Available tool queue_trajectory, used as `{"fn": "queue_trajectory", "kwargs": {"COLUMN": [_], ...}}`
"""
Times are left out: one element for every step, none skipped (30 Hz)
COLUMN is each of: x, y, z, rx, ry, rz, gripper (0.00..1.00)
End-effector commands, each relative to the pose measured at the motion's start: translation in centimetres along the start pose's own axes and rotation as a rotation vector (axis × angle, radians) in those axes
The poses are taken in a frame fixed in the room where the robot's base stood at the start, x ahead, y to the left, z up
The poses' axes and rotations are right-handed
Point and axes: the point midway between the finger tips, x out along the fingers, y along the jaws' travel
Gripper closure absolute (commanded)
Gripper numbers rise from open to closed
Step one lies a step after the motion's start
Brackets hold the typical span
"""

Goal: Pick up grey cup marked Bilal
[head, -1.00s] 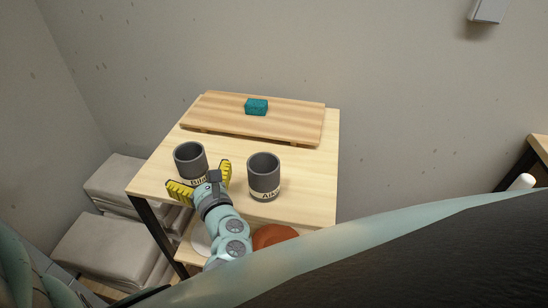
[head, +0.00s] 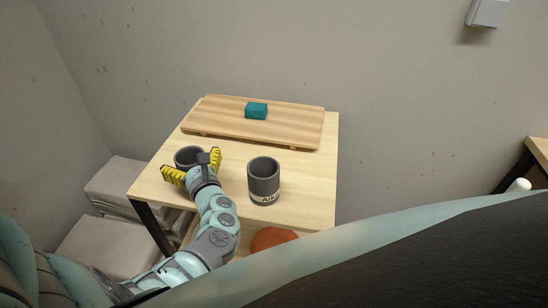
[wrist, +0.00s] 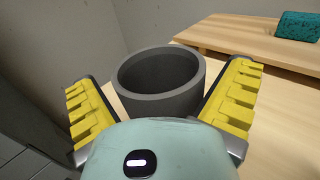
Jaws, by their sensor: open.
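The grey cup marked Bilal (head: 187,155) stands upright on the left part of the table; its label is hidden behind my gripper in the head view now. In the wrist view the cup (wrist: 160,95) sits between my yellow fingers, its dark open mouth showing. My gripper (head: 191,167) is open, with one finger on each side of the cup. The left finger is apart from the cup; the right finger looks close to its wall, and I cannot tell whether it touches. A second grey cup (head: 263,180), with a partly readable label beginning "Ai", stands upright to the right.
A raised wooden board (head: 290,123) with a teal sponge-like block (head: 256,111) on it spans the back of the table (head: 310,195). An orange-brown round thing (head: 272,238) sits low under the front edge. Grey stacked blocks (head: 115,180) stand left of the table.

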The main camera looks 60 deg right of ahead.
Motion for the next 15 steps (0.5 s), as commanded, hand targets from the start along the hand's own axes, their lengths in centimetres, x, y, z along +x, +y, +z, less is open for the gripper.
{"fn": "queue_trajectory", "kwargs": {"x": [0.01,0.00,0.00,-0.01,-0.01,-0.01,-0.02,-0.02,-0.02,-0.02,-0.03,-0.03,-0.03,-0.03,-0.04], "y": [0.06,0.06,0.05,0.05,0.05,0.04,0.04,0.04,0.03,0.04,0.03,0.03,0.02,0.03,0.03], "z": [-0.01,-0.01,-0.01,-0.01,-0.02,-0.01,-0.01,-0.01,-0.01,-0.01,-0.02,-0.01,-0.01,-0.02,-0.02], "rx": [0.000,0.000,0.000,0.000,0.000,0.000,0.000,0.000,0.000,0.000,0.000,0.000,0.000,0.000,0.000], "ry": [0.000,0.000,0.000,0.000,0.000,0.000,0.000,0.000,0.000,0.000,0.000,0.000,0.000,0.000,0.000], "rz": [0.001,0.001,0.001,0.001,0.001,0.001,0.001,0.001,0.001,0.001,0.001,0.000,0.000,0.000,0.000], "gripper": [0.00,0.00,0.03,0.06,0.09,0.14,0.17,0.20,0.24,0.27,0.30,0.34,0.37,0.40,0.45]}}
